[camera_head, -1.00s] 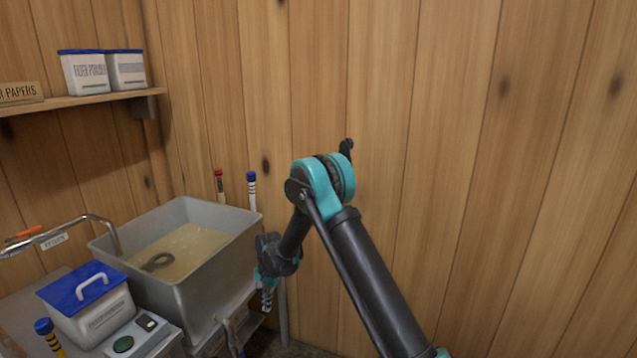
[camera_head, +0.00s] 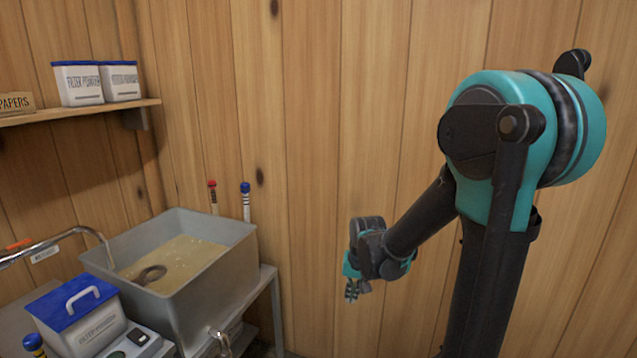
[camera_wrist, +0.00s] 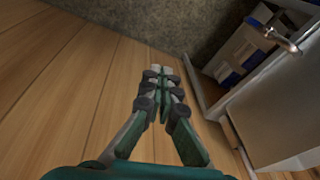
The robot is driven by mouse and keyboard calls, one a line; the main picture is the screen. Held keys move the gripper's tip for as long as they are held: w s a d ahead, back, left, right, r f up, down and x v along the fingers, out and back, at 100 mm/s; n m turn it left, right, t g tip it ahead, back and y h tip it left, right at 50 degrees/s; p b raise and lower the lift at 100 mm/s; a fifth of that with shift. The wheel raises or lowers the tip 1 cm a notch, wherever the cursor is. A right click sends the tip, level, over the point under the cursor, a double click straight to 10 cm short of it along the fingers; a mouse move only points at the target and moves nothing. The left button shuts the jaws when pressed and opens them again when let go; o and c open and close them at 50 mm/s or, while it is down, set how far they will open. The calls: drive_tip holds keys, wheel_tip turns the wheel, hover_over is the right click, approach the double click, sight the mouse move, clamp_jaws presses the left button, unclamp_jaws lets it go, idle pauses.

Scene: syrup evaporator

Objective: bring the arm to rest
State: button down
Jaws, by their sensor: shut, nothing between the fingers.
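My arm, black with teal joints, rises at the right in the head view, and its elbow is large and close. The forearm slopes down to the left. My gripper (camera_head: 352,291) hangs at its end, pointing down in front of the wood wall, to the right of the grey basin and apart from it. In the wrist view, my gripper (camera_wrist: 160,72) has its fingers together with nothing between them, above the floor beside the wall.
The grey basin (camera_head: 205,290) with cloudy liquid stands on a bench at left. A blue-lidded tub (camera_head: 93,325) sits before it. A shelf (camera_head: 75,110) with two white tubs hangs above. The wood wall (camera_head: 330,120) is close behind my arm. A metal tap (camera_wrist: 283,40) shows at upper right.

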drive_tip(key=s+d, duration=0.5)
drive_tip(key=s, duration=0.2)
drive_tip(key=s+d+f+n+t+h, duration=0.1)
drive_tip(key=s+d, duration=0.3)
drive_tip(key=s, duration=0.3)
drive_tip(key=shift+d+n+t, duration=0.3)
drive_tip(key=shift+d, duration=0.05)
